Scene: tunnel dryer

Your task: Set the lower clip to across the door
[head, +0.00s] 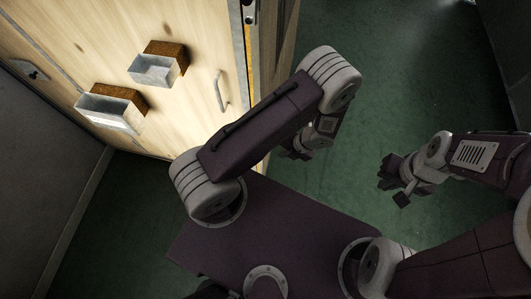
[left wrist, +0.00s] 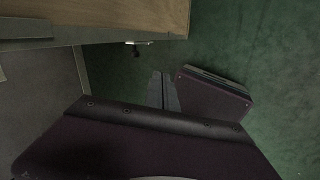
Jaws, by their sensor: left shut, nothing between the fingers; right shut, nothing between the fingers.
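The pale wooden door (head: 185,75) fills the upper left of the head view, with a small metal handle (head: 220,92) near its right edge. A small metal fitting (head: 249,14) sits at that edge at the top of the picture; I cannot tell which clip it is or how it is turned. In the left wrist view a small metal piece (left wrist: 137,44) shows at the wooden edge, perhaps a clip. My left gripper (head: 297,153) is shut and empty, right of the door; its fingers show in the left wrist view (left wrist: 162,76), apart from that piece. My right gripper (head: 391,184) is shut and empty over the floor.
Two metal boxes with brown backs (head: 155,68) (head: 108,108) stick out from the door. A dark metal plate (head: 29,69) is at the far left. A grey wall (head: 45,160) stands at the left. The green floor (head: 400,80) is clear at the right.

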